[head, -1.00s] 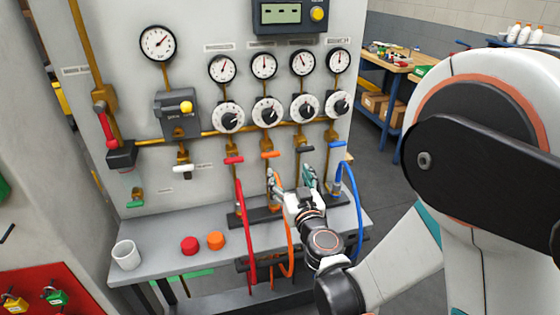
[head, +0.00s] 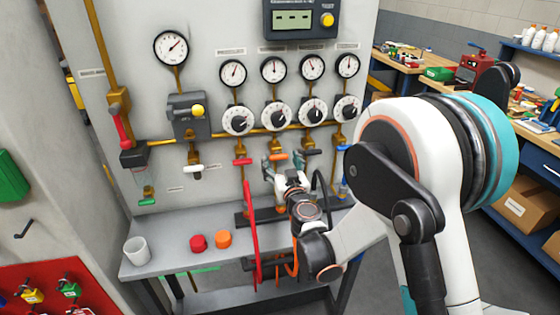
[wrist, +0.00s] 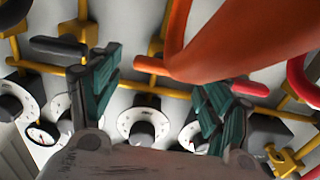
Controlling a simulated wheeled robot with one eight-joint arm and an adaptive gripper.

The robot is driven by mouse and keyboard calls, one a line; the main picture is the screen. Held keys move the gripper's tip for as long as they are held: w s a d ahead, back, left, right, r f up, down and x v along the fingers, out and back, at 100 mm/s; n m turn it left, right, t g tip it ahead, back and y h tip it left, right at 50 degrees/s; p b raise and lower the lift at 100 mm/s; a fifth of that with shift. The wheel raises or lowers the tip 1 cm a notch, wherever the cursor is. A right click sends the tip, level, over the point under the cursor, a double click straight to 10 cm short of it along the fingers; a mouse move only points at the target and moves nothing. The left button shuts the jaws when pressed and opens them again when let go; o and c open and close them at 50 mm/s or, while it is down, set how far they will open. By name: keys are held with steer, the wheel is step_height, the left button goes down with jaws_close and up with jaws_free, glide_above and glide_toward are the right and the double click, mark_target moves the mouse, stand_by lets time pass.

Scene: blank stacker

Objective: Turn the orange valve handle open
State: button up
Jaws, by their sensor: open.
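The orange valve handle (head: 277,157) lies crosswise on its pipe under the second dial of the lower row. It also shows in the wrist view (wrist: 152,66), level with and between the fingertips. My gripper (head: 280,165) is at that valve, its fingers pointing at the panel. In the wrist view my gripper (wrist: 161,76) has its two green-padded fingers spread wide, one on each side of the handle, with visible gaps. An orange hose (wrist: 240,40) passes close in front of the right side of that view. Whether the fingers reach the handle's depth is unclear.
A red handle (head: 242,161) with a red hose (head: 251,230) is on the left, and a black handle (head: 312,152) is on the right. A grey bench (head: 170,252) below carries a white cup (head: 136,250), a red button (head: 198,242) and an orange button (head: 223,239).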

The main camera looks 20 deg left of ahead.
steer(key=shift+x, duration=0.85)
steer(key=shift+c, duration=0.3)
steer(key=c, duration=1)
